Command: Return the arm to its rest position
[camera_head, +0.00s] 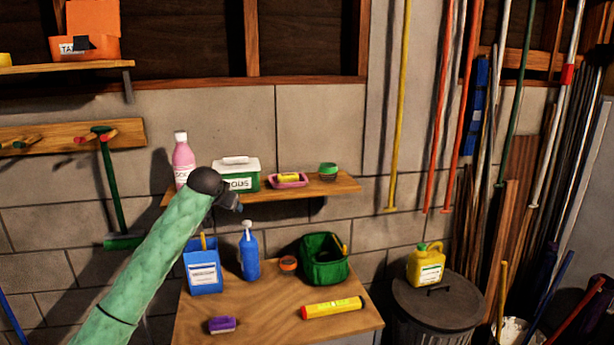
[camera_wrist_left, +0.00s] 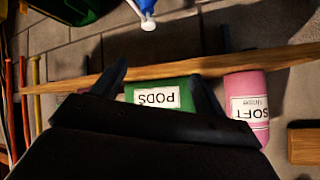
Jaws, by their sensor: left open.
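My left arm comes in from the lower left in a green sleeve. Its dark left gripper (camera_head: 232,203) is in front of the wall shelf (camera_head: 330,188), near the white and green pods box (camera_head: 240,165). In the left wrist view, which is upside down, my left gripper (camera_wrist_left: 158,70) has its two fingers apart with nothing held between them. The pods box (camera_wrist_left: 165,93) and the pink softener bottle (camera_wrist_left: 246,100) show beyond the fingers, and the shelf edge (camera_wrist_left: 205,66) crosses the picture. My right gripper is not in view.
The pink bottle (camera_head: 183,160) stands left of the box. Below, the wooden table (camera_head: 265,318) holds a blue carton (camera_head: 203,268), blue spray bottle (camera_head: 249,253), green bag (camera_head: 322,265) and yellow tube (camera_head: 332,308). A yellow jug (camera_head: 427,268) stands on a bin (camera_head: 440,305).

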